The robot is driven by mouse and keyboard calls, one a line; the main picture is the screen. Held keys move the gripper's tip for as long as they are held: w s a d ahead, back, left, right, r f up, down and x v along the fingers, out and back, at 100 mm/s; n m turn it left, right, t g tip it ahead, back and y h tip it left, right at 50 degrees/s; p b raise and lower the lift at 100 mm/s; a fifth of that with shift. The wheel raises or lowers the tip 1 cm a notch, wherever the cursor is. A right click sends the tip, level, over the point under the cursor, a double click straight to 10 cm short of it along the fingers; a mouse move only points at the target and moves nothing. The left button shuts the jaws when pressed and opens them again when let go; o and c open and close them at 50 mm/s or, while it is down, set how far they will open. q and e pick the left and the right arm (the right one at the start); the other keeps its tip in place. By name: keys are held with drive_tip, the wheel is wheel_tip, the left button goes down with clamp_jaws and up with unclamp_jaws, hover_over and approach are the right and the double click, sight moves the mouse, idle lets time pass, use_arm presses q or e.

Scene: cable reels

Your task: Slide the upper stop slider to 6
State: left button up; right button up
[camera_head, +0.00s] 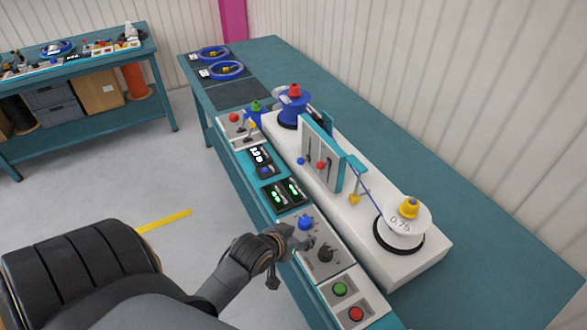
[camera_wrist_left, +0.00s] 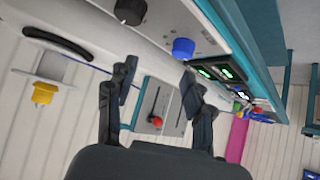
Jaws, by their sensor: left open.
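A light upright panel with teal edges (camera_head: 333,175) stands on the white machine base and carries two slots with sliding knobs, one blue (camera_head: 301,161) and one red (camera_head: 321,165). I cannot read which is the upper stop slider or any scale numbers. The red knob also shows in the left wrist view (camera_wrist_left: 157,121), beyond and between the fingers. My left gripper (camera_head: 290,262) is open and empty, over the near edge of the control console and clear of both slider knobs. Its spread fingers show in the left wrist view (camera_wrist_left: 158,78). My right gripper is not in view.
The console has a blue knob (camera_head: 305,222), a black knob (camera_head: 325,254), green (camera_head: 340,289) and red (camera_head: 356,313) buttons, and lit displays (camera_head: 284,194). A white reel (camera_head: 408,228) and a blue reel (camera_head: 292,107) stand on the base. The teal bench's right side is clear.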

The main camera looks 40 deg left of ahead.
sight(318, 168)
use_arm(q)
drive_tip(key=w+a+r+n+t+y, duration=0.1)
drive_tip(key=w+a+r+t, duration=0.15)
drive_tip(key=r, duration=0.35)
drive_tip(key=w+a+r+n+t, duration=0.1)
drive_tip(key=w+a+r, duration=0.2)
drive_tip(key=r, duration=0.3)
drive_tip(key=p+x, duration=0.1)
drive_tip(key=x, duration=0.5)
drive_tip(key=p+x, duration=0.2)
drive_tip(key=x, duration=0.5)
drive_tip(key=shift+a, duration=0.25)
drive_tip(key=shift+c, duration=0.2)
clamp_jaws()
drive_tip(key=c, duration=0.7)
unclamp_jaws()
clamp_jaws()
drive_tip(key=shift+f, duration=0.1)
